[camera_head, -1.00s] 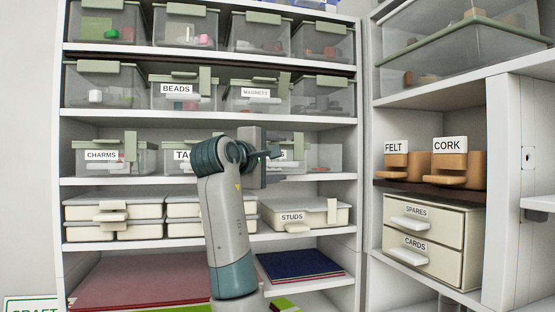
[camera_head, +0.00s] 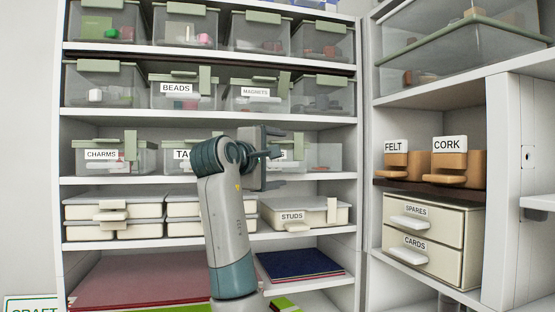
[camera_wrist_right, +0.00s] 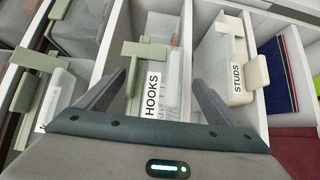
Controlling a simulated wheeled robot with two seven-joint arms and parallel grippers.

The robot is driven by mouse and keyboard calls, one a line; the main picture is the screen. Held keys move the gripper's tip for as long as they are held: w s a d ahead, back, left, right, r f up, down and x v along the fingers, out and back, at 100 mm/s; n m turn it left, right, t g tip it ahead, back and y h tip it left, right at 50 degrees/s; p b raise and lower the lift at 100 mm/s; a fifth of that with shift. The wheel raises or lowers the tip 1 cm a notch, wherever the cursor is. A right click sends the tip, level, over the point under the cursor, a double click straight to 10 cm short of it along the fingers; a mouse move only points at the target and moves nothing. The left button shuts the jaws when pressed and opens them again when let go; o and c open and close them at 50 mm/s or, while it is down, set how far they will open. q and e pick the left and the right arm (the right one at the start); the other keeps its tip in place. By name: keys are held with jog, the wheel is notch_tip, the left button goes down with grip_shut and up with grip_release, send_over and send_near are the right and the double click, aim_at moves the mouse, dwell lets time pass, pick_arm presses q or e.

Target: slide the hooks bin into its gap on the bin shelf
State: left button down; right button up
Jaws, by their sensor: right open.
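The hooks bin (camera_wrist_right: 174,82) is a clear box with a green lid and tab and a white HOOKS label, in the middle of the right wrist view. In the head view it stands on the middle shelf (camera_head: 330,176), mostly hidden behind my right gripper (camera_head: 277,145), with only the end of its label showing. In the wrist view my right gripper (camera_wrist_right: 158,85) is open, one finger on each side of the bin's labelled front. I cannot tell whether the fingers touch it. The gap is not clearly visible. My left gripper is not in view.
The charms bin (camera_head: 96,165) and a partly hidden TA-labelled bin (camera_head: 170,162) share that shelf. The beads bin (camera_head: 172,98) and magnets bin (camera_head: 252,103) are above. The studs box (camera_head: 315,216) is below. A side unit with the felt bin (camera_head: 396,168) stands right.

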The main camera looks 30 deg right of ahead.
jog(key=shift+s, duration=0.25)
dwell(0.3)
jog(key=s+a+b, duration=0.2)
jog(key=s+b, duration=0.2)
jog(key=s, duration=0.4)
jog(key=shift+s+b, duration=0.2)
jog(key=shift+b, duration=0.15)
dwell(1.6)
grip_shut()
dwell(0.4)
dwell(1.2)
jog(key=shift+d+f+b, duration=0.4)
jog(key=shift+f+b, duration=0.3)
jog(key=shift+f, duration=0.05)
jog(key=shift+s, duration=0.1)
